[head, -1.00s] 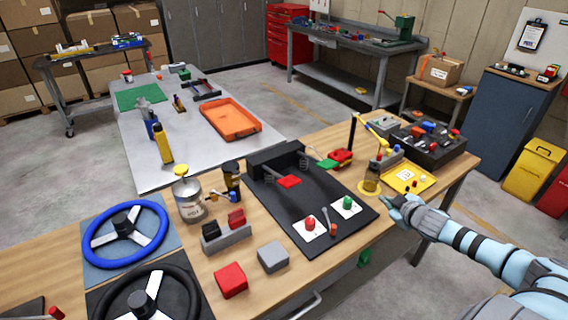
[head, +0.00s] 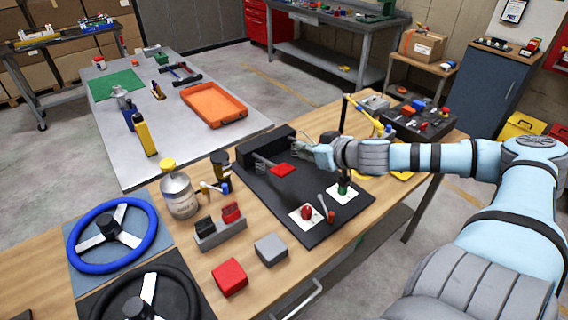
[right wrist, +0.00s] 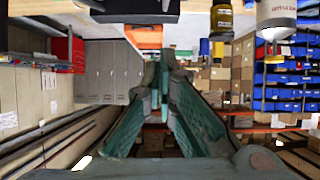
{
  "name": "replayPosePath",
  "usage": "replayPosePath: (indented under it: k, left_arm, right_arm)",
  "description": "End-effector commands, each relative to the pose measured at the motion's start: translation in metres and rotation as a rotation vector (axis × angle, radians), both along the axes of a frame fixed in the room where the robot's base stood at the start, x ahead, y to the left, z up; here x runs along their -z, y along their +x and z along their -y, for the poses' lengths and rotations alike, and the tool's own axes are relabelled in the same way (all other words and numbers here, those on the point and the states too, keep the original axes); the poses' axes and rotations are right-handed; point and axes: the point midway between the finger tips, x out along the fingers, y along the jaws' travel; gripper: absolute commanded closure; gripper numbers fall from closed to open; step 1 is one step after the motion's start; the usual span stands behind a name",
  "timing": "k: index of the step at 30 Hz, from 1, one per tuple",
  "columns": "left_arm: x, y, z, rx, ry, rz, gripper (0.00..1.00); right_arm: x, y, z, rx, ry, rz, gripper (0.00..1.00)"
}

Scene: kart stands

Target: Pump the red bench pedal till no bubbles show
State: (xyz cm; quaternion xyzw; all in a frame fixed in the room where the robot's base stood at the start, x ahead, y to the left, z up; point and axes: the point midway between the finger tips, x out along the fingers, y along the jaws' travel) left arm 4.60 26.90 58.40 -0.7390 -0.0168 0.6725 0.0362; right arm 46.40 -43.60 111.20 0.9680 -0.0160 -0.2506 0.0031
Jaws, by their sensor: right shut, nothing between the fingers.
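The red bench pedal (head: 283,170) is a small red pad on a grey arm, sticking out from a black housing (head: 262,148) on a black mat (head: 278,205). My right gripper (head: 298,147) is just above and behind the pedal pad, near the housing's right end, and looks apart from the pad. In the right wrist view its green fingers (right wrist: 163,62) come together with nothing between them. My left gripper is not in view.
A red knob (head: 306,212) and a green knob (head: 343,188) stand on white cards on the mat. A silver bottle (head: 179,193) and a grey block with switches (head: 220,230) stand to the left. A dark parts tray (head: 420,122) is beyond my forearm.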

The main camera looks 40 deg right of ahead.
Motion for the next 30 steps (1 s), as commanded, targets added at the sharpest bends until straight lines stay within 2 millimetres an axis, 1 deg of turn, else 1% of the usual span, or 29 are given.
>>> replayPosePath:
  k: [1, 6, 7, 9, 11, 12, 18, 21, 24, 30]
  left_arm:
    - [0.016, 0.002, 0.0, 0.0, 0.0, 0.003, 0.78]
    - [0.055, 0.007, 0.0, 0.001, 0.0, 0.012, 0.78]
    - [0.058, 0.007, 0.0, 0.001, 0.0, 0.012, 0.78]
    - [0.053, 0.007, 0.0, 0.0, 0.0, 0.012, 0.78]
    - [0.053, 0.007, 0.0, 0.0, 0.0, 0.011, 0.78]
    - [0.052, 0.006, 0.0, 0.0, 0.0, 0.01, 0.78]
    - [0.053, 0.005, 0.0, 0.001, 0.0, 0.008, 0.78]
    - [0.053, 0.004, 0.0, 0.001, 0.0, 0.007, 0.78]
    - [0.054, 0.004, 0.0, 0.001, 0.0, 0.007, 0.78]
    - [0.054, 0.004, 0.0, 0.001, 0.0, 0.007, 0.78]
  right_arm:
    - [0.008, 0.005, 0.0, 0.011, 0.016, 0.016, 1.0]
    - [0.022, 0.019, -0.003, 0.0, 0.024, 0.013, 1.0]
    - [0.022, 0.022, -0.003, -0.003, 0.026, 0.013, 1.0]
    - [0.022, 0.032, 0.0, 0.009, 0.031, 0.014, 1.0]
    - [0.027, 0.043, -0.006, -0.007, 0.035, 0.008, 1.0]
    - [0.03, 0.05, -0.003, -0.002, 0.032, 0.007, 1.0]
    - [0.051, 0.086, -0.004, -0.009, 0.025, 0.001, 1.0]
    - [0.07, 0.078, -0.002, -0.008, 0.016, -0.005, 1.0]
    - [0.081, 0.075, -0.002, -0.007, 0.016, -0.003, 1.0]
    - [0.088, 0.073, -0.002, -0.007, 0.013, 0.0, 1.0]
